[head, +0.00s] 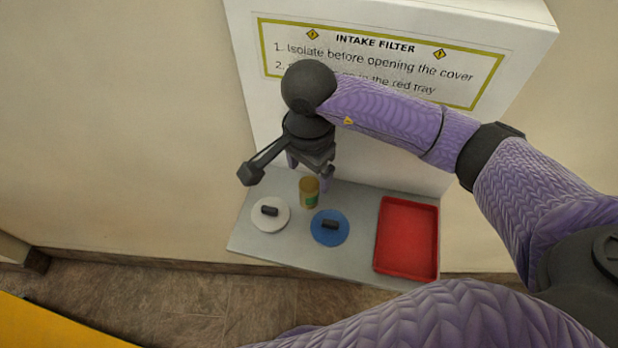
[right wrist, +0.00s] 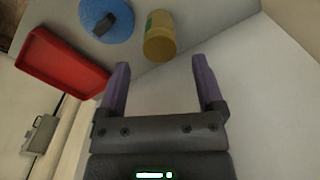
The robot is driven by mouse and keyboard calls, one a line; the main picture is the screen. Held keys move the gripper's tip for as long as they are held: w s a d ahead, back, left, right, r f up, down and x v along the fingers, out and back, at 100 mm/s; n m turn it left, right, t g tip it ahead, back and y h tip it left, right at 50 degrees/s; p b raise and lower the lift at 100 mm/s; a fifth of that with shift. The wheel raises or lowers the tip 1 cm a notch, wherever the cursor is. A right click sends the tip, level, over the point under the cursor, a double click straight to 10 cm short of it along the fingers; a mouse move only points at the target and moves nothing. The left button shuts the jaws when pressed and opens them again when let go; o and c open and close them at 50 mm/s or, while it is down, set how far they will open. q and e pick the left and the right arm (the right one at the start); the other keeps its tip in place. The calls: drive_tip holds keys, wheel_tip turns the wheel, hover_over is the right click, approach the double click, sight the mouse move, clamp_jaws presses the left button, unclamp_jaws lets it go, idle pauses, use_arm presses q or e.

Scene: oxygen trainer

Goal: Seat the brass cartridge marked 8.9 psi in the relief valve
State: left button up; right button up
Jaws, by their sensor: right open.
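A brass-coloured cylinder (head: 309,192) with a green label stands on the grey shelf, behind and between a white and a blue disc. Any psi marking on it is too small to read. It also shows beyond the fingertips in the right wrist view (right wrist: 160,38). My right gripper (head: 309,172) is just above and behind the cylinder in the head view. Its two purple fingers (right wrist: 160,62) are apart with nothing between them. I cannot pick out a relief valve; my right arm covers part of the white cabinet. My left gripper is not in view.
The white disc (head: 259,219) and blue disc (head: 330,238) each have a black handle. An empty red tray (head: 407,238) lies at the shelf's right. The white cabinet (head: 400,165) with an "INTAKE FILTER" sign (head: 470,82) rises behind the grey shelf (head: 360,262).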

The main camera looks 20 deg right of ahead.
sight(309, 184)
wheel_tip(309, 184, up, 7)
drive_tip(key=shift+f, duration=0.15)
drive_tip(key=shift+r, duration=0.3)
drive_tip(key=shift+c, duration=0.5)
drive_tip(key=f+p, duration=0.1)
drive_tip(key=f, duration=0.1)
drive_tip(key=d+f, duration=0.1)
drive_tip(key=f, duration=0.1)
drive_tip(key=shift+w+f+p, duration=0.1)
drive_tip(key=shift+f+p, duration=0.15)
drive_tip(key=shift+p, duration=0.15)
drive_tip(key=shift+c, duration=1.2)
drive_tip(key=f, duration=0.6)
drive_tip(key=a+f, duration=0.1)
drive_tip(key=f, duration=0.2)
drive_tip(key=shift+f+b, duration=0.2)
drive_tip(key=shift+b, duration=0.15)
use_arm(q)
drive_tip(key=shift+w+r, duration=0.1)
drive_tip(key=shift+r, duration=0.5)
use_arm(e)
drive_tip(key=shift+f, duration=0.4)
